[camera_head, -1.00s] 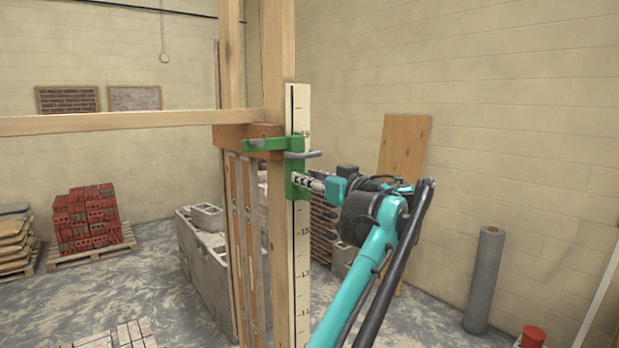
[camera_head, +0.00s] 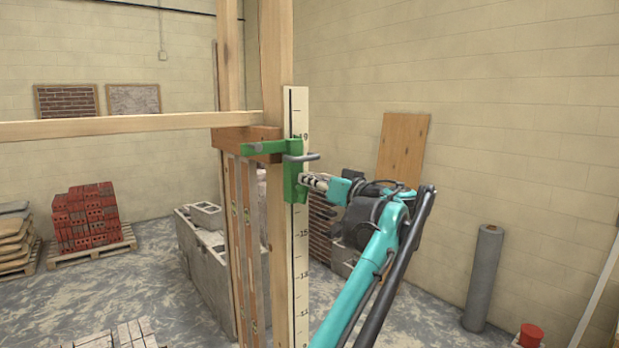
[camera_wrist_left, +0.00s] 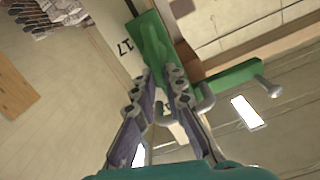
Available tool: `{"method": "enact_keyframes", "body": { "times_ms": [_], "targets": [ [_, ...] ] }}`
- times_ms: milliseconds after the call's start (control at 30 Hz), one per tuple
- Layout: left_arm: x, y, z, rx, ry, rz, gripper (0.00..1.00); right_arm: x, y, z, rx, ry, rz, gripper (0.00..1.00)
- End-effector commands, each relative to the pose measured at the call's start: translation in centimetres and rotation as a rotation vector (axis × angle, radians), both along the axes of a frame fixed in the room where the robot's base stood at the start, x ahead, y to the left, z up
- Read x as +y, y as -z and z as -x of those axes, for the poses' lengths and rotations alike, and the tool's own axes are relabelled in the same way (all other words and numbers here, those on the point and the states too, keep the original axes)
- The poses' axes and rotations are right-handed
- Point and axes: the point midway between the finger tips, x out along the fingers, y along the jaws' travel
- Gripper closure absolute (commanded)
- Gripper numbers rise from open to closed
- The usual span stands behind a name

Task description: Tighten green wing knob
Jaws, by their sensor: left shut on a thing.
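A green clamp (camera_head: 294,172) with a grey bar handle (camera_head: 302,157) sits on a wooden post against a white measuring strip (camera_head: 299,250). My left gripper (camera_head: 304,179) reaches in from the right at the clamp's lower part. In the left wrist view its two fingers (camera_wrist_left: 162,84) are closed around a green piece, the wing knob (camera_wrist_left: 160,77), in front of the green clamp body (camera_wrist_left: 150,40). The fingers hide most of the knob. In the head view the knob cannot be made out. My right gripper is not in view.
A horizontal wooden rail (camera_head: 120,124) meets the post from the left. Grey blocks (camera_head: 205,255) stand behind the post. A plywood board (camera_head: 404,150) leans on the back wall, with a grey roll (camera_head: 483,280) at the right. Red bricks (camera_head: 87,215) are stacked at far left.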

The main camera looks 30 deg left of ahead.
Motion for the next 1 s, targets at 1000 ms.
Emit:
{"method": "enact_keyframes", "body": {
  "times_ms": [1000],
  "targets": [
    [-0.7,1.5,-1.7,0.884,0.002,-0.370,1.00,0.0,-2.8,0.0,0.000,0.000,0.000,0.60]
  ]
}}
